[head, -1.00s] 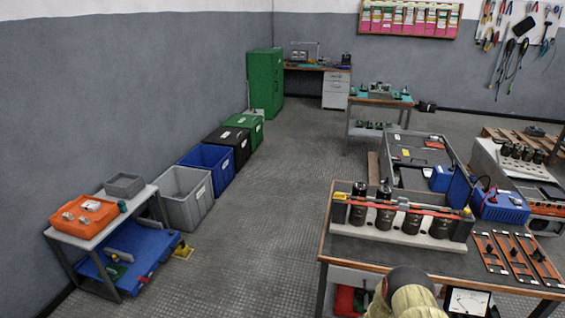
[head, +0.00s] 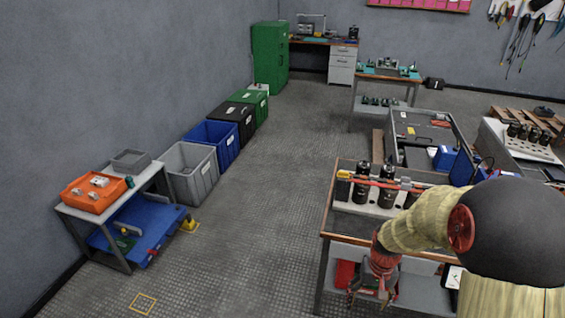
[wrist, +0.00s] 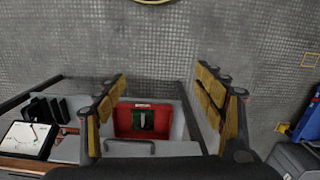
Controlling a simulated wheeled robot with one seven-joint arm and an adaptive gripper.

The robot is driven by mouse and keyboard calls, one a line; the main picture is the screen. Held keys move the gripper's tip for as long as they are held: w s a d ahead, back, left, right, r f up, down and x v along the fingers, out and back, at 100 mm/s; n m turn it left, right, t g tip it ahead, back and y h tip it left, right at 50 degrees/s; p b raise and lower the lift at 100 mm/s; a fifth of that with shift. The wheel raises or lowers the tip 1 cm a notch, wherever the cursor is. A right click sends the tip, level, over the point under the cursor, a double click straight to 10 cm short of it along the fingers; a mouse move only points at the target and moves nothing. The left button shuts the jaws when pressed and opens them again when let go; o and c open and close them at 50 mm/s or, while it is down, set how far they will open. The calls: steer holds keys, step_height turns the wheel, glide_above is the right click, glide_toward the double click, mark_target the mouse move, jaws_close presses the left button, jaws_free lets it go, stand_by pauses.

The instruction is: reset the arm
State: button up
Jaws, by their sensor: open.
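My arm rises in the right foreground of the head view, with its gripper (head: 372,290) hanging at the left, near the front edge of the workbench (head: 345,228). In the wrist view my gripper (wrist: 162,95) has its two padded fingers wide apart with nothing between them. Beyond and below the fingers, a red bin (wrist: 124,122) with a green piece in it sits on a grey surface. The row of black capacitors (head: 362,182) stands on the bench, partly hidden by my arm.
Grey, blue, black and green crates line the wall. A meter (wrist: 27,138) shows in the wrist view. The middle floor (head: 270,220) is clear.

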steer(key=s+a+r+t+p, duration=0.1)
steer(key=s+r, duration=0.4)
steer(key=r, duration=0.6)
steer(key=s+a+r+n+t+p, duration=0.1)
steer(key=s+r, duration=0.4)
steer(key=r, duration=0.6)
steer(key=s+a+r+n+t+p, duration=0.1)
steer(key=s+a+r+t, duration=0.3)
steer(key=r, duration=0.7)
steer(key=shift+s+a+r+p, duration=0.2)
steer(key=shift+s+r+p, duration=0.05)
steer(key=shift+s+p, duration=0.55)
